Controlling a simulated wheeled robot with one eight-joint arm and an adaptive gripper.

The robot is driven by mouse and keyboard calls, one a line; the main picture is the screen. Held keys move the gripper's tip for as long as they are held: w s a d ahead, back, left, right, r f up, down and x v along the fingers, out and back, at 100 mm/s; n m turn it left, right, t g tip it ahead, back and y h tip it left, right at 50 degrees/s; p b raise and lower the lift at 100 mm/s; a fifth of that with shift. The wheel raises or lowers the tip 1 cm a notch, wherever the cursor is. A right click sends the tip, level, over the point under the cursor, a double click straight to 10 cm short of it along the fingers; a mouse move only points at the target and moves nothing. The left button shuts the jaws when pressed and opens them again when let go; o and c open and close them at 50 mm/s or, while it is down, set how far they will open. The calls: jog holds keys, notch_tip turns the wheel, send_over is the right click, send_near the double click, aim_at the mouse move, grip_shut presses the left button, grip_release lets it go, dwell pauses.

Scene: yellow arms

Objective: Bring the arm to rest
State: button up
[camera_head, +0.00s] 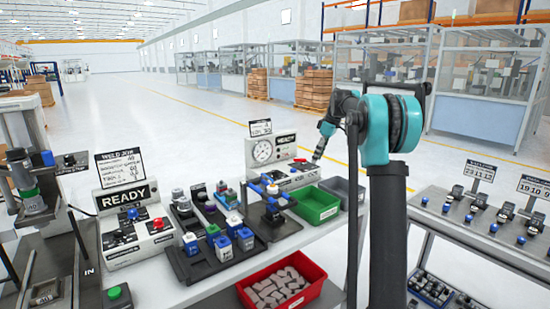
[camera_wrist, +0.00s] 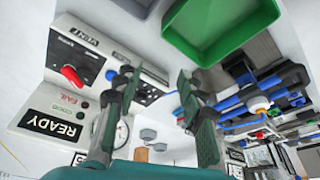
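My arm (camera_head: 390,130), teal and black, rises at the right of the head view and reaches over to the left. My gripper (camera_head: 318,155) is small there, beside the gauge box (camera_head: 262,152) and behind the green bin (camera_head: 314,205). In the wrist view my gripper (camera_wrist: 155,78) has its two dark green fingers spread well apart. I see nothing held between them; the white table and box show through the gap.
The wrist view is upside down, with the green bin (camera_wrist: 220,28) at top and a blue clamp fixture (camera_wrist: 245,100) at right. A red bin (camera_head: 282,284) of grey parts, a dark tray (camera_head: 215,262) and a READY box (camera_head: 130,222) share the table. Open floor (camera_head: 200,115) lies behind.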

jog(key=s+f+m+t+h, duration=0.1)
jog(key=s+f+m, duration=0.3)
jog(key=s+f, duration=0.4)
jog(key=s+d+f+m+t+h, duration=0.1)
jog(key=s+f+m, duration=0.3)
jog(key=s, duration=1.8)
jog(key=s+f+m+h, duration=0.1)
jog(key=s+f+m, duration=0.3)
jog(key=s+f, duration=0.8)
jog(key=s, duration=0.4)
jog(key=shift+d+f+t, duration=0.15)
jog(key=shift+f+t, duration=0.05)
jog(key=shift+t, duration=0.2)
